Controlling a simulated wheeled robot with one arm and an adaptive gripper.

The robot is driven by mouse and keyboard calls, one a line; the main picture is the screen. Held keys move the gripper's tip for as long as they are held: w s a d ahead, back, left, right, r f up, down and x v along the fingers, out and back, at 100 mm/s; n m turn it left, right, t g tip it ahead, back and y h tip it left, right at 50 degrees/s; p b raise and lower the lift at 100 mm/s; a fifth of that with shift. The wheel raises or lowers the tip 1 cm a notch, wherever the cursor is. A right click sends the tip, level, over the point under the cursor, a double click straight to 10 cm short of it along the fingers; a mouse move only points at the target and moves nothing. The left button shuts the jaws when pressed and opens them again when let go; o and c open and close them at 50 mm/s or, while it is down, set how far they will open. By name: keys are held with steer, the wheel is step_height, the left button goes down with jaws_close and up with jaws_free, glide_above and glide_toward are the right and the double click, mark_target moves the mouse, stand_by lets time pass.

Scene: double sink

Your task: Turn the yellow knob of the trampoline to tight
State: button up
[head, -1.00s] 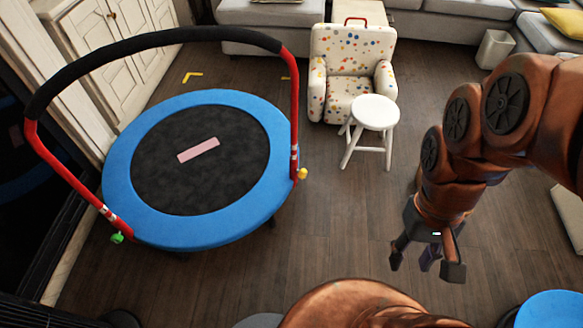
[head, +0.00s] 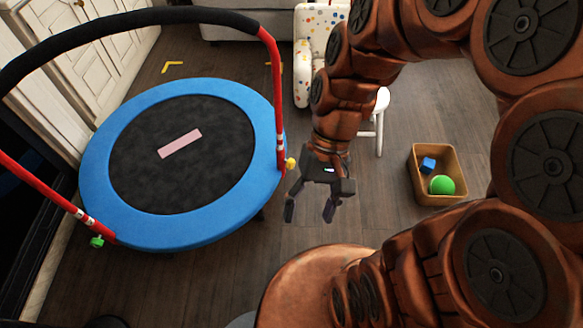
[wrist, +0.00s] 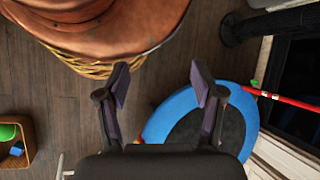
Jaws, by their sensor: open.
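The trampoline (head: 105,232) has a blue rim, a black mat and a red handle bar with a black padded top. Its yellow knob (head: 291,163) sits on the right-hand red post near the rim. A green knob (head: 97,242) is on the left-hand post. My gripper (head: 308,215) is open and empty, pointing down, just right of and below the yellow knob in the head view, apart from it. In the wrist view my gripper (wrist: 159,78) has its fingers spread, with the blue rim (wrist: 172,110) behind the right finger.
A tan box (head: 424,192) with a green ball and a blue cube stands on the floor at right. A white stool (head: 380,125) and dotted armchair (head: 304,75) are behind my arm. The wooden floor around my gripper is clear.

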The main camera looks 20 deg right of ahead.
steer(key=w+a+f+m+y+b, duration=0.4)
steer(key=w+a+f+y+b, duration=0.2)
steer(key=w+a+f+y, duration=0.3)
steer(key=w+d+f+m+t+y+b, duration=0.2)
steer(key=w+f+m+b, duration=0.15)
steer(key=w, duration=0.35)
steer(key=w+d+f+m+t+y+b, duration=0.1)
steer(key=w+f+m+t+y+b, duration=0.1)
steer(key=w+f+m+t, duration=0.3)
steer(key=m+t+h+b, duration=0.5)
steer(key=m+t+b, duration=0.5)
steer(key=m+t, duration=0.25)
glide_toward(294, 165)
steer(key=shift+m+g, duration=0.4)
steer(key=shift+g, duration=0.05)
steer(key=x, duration=0.8)
steer(key=shift+w+a+r, duration=0.25)
steer(key=shift+a, duration=0.05)
steer(key=shift+b+x, duration=0.4)
steer(key=shift+x, duration=0.45)
steer(key=shift+r, duration=0.2)
